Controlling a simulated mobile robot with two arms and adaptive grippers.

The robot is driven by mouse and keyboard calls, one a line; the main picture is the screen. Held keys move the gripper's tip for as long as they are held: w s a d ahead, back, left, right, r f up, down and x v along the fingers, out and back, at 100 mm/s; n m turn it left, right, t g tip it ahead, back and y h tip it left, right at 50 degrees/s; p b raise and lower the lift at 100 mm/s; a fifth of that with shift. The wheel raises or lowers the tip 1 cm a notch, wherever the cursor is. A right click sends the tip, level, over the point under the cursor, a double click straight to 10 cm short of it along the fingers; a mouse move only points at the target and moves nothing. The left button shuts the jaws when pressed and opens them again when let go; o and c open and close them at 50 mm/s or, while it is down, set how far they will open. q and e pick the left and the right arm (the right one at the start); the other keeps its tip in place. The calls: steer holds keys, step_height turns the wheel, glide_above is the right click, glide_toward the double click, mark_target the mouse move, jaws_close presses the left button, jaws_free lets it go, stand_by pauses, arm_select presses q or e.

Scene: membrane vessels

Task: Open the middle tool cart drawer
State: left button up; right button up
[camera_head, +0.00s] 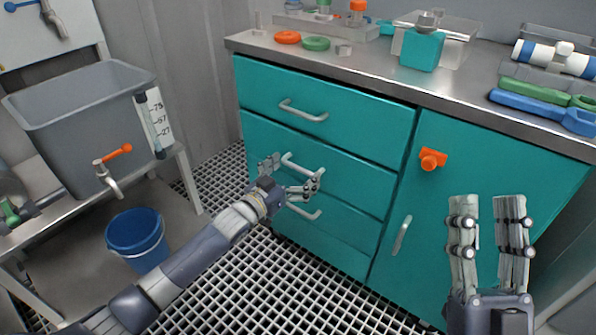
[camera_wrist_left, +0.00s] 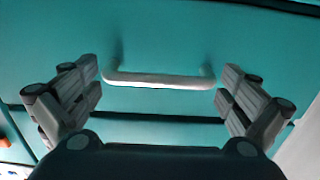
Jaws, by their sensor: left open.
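The teal tool cart has a stack of drawers, all closed. The middle drawer (camera_head: 356,182) has a grey bar handle (camera_head: 300,167), which also shows as a horizontal bar (camera_wrist_left: 160,80) in the left wrist view. My left gripper (camera_head: 294,170) is open at this handle. In the wrist view its fingers (camera_wrist_left: 160,85) stand apart, one beyond each end of the bar, and are not closed on it. My right gripper (camera_head: 487,202) is open and empty in front of the cart's door, at the right.
The top drawer handle (camera_head: 303,110) is above and the bottom drawer handle (camera_head: 304,212) below. An orange knob (camera_head: 432,159) and door handle (camera_head: 401,236) are to the right. A blue bucket (camera_head: 137,235) and grey tank (camera_head: 85,110) stand left. The grated floor (camera_head: 275,285) is clear.

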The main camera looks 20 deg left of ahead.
arm_select(q)
steer(key=shift+w+d, duration=0.2)
steer(key=shift+w, duration=0.25)
arm_select(e)
steer(key=shift+s+r+t+y, duration=0.3)
steer(key=shift+s+r+t, duration=0.1)
steer(key=shift+s+r, duration=0.15)
arm_select(q)
steer(key=shift+c, duration=0.6)
